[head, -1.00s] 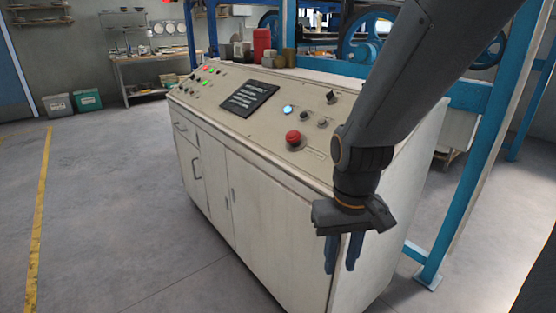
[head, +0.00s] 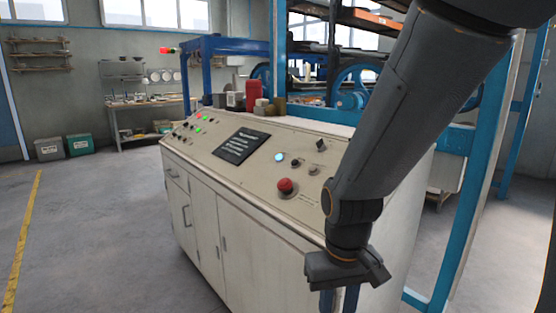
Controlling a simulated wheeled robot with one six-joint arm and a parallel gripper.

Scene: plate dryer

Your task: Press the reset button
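The sloped control panel (head: 230,182) of a cream cabinet carries several buttons. A glowing pale blue button (head: 279,157) sits right of the dark label plate. A red mushroom button (head: 286,186) is in front of it, nearer the panel's front edge. A small black button (head: 296,162) and a grey knob (head: 313,169) lie to the right. The labels are too small to read, so I cannot tell which is the reset button. My gripper (head: 339,300) hangs down at the cabinet's front right, below panel height and apart from the buttons. Its blue fingers are spaced apart and empty; their tips are cut off.
A black switch (head: 320,144) and green and red lights (head: 199,118) are also on the panel. A red canister (head: 253,97) and small containers stand behind it. A blue frame (head: 463,135) rises at the right.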

